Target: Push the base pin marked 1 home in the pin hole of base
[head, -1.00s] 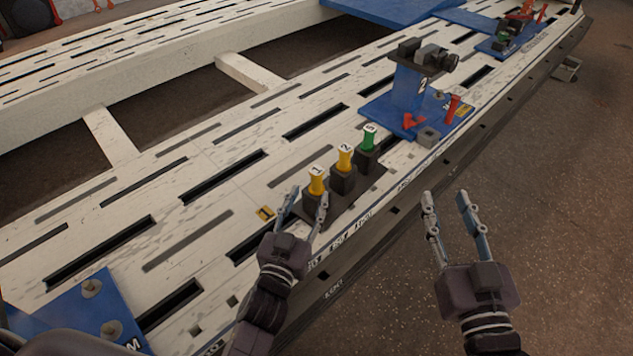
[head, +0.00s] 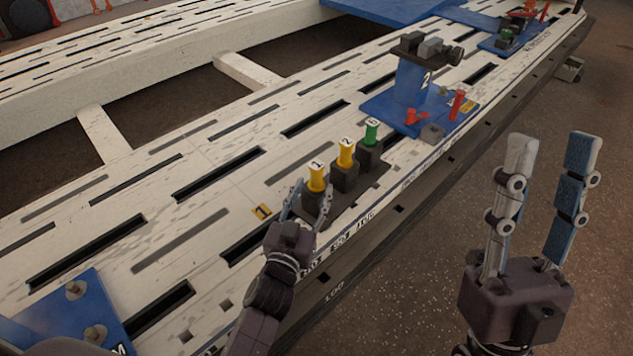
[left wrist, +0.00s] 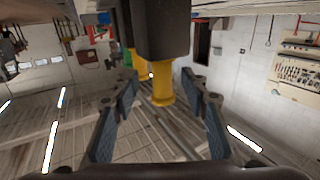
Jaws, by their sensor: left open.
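The yellow base pin marked 1 (head: 317,179) stands upright in a dark block (head: 316,204) on the white slotted bench. My left gripper (head: 311,199) is open, its fingers on either side of this block just below the pin's head; contact cannot be told. In the left wrist view, the yellow pin (left wrist: 160,85) and its dark block (left wrist: 162,35) show between the open fingers (left wrist: 165,95). My right gripper (head: 550,165) is open and empty, over the floor right of the bench. A blue plate (head: 45,315) with two round fittings lies at lower left; whether it is the base cannot be told.
Yellow pin 2 (head: 345,154) and a green pin (head: 371,132) stand in blocks close behind pin 1. A blue fixture marked 2 (head: 411,90) stands further back.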

